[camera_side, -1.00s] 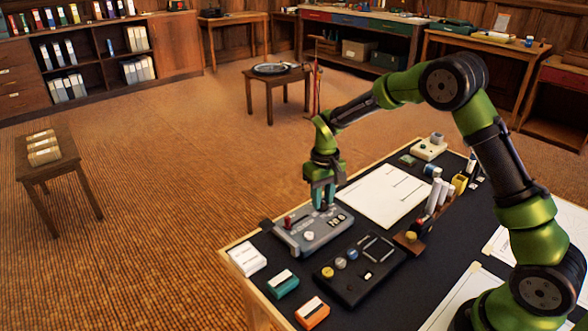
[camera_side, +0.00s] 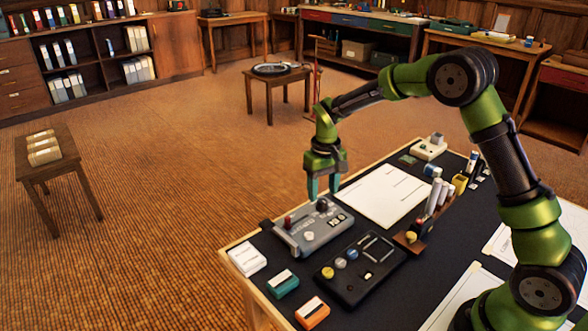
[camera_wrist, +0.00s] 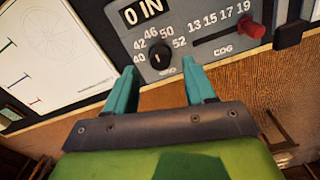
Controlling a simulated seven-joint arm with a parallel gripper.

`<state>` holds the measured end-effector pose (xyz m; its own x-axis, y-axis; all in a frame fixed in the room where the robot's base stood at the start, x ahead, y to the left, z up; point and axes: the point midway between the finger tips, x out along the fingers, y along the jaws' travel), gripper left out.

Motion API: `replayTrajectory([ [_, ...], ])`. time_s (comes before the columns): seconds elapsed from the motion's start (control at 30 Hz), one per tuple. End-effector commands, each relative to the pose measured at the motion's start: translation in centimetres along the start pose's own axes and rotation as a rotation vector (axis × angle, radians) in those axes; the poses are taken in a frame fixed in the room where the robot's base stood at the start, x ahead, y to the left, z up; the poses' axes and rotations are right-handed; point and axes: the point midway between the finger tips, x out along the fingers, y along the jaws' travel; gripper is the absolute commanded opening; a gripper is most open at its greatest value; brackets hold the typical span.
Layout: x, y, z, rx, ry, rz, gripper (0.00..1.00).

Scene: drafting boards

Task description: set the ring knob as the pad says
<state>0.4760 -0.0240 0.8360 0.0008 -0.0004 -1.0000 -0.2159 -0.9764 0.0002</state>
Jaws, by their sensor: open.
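The grey console (camera_side: 313,230) lies on the dark board and carries a dark round knob (camera_side: 321,205). In the wrist view the knob (camera_wrist: 159,55) has a pale pointer mark and a ring of numbers 40, 42, 46, 50 and 52. Its label is too blurred to read surely, and I cannot tell exactly which number the pointer faces. My gripper (camera_side: 325,193) is open and empty just above the knob. In the wrist view its teal fingertips (camera_wrist: 162,84) are apart, below the knob. A white pad (camera_side: 248,257) lies left of the console; its writing is unreadable.
A red-handled slider (camera_wrist: 250,29) marked COG, with 13, 15, 17 and 19, is beside the knob. A black panel (camera_side: 360,268) with several knobs lies in front. A white sheet (camera_side: 384,195) lies behind, and a wooden rack (camera_side: 412,243) with white rolls stands right.

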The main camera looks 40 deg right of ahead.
Motion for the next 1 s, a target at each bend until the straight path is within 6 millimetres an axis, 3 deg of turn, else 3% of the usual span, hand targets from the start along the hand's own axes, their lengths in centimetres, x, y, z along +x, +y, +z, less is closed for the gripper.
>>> replayTrajectory([
  [0.3, -8.1, 0.0, -0.1, 0.001, 0.006, -0.001, 0.55],
  [0.5, -11.9, 0.0, 0.0, 0.001, 0.003, -0.001, 0.55],
  [0.7, -13.8, 0.0, 0.0, 0.001, 0.002, 0.000, 0.55],
  [1.0, -14.1, 0.0, 0.0, 0.001, 0.000, 0.000, 0.55],
])
